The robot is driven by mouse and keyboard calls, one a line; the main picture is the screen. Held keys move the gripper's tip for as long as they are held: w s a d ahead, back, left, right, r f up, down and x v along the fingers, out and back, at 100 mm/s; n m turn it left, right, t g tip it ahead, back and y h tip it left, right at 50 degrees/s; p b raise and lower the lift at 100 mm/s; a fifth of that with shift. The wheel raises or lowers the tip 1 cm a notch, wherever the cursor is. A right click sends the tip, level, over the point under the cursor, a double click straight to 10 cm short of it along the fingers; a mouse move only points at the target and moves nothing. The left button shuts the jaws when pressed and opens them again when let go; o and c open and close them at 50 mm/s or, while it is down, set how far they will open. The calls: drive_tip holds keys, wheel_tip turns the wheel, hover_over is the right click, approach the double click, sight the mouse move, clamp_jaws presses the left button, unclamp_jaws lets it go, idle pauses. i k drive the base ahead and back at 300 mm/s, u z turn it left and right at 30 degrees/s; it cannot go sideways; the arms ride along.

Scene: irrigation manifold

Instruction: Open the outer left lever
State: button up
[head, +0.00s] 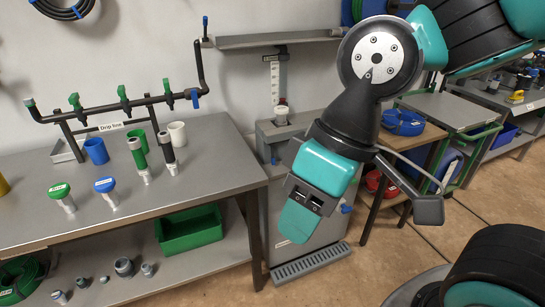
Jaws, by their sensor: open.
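The irrigation manifold (142,103) is a dark pipe along the back of the left workbench, with a "Drip line" label (110,127) below it. Three green levers stand up from the pipe: the outer left lever (75,101), a middle one (123,93) and a right one (168,88). The outer left lever appears crosswise to the pipe; its exact angle is too small to tell. My gripper (300,210) hangs open, pointing down, in front of the grey cabinet, far right of the levers and apart from them. Its fingertips are partly hidden by its own body.
A riser pipe (201,65) and wall shelf (270,40) stand between manifold and arm.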

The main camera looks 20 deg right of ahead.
sight(274, 158)
drive_tip(key=k, duration=0.6)
drive_tip(key=u, duration=0.4)
drive_tip(key=i, duration=1.35)
drive_tip(key=z, duration=1)
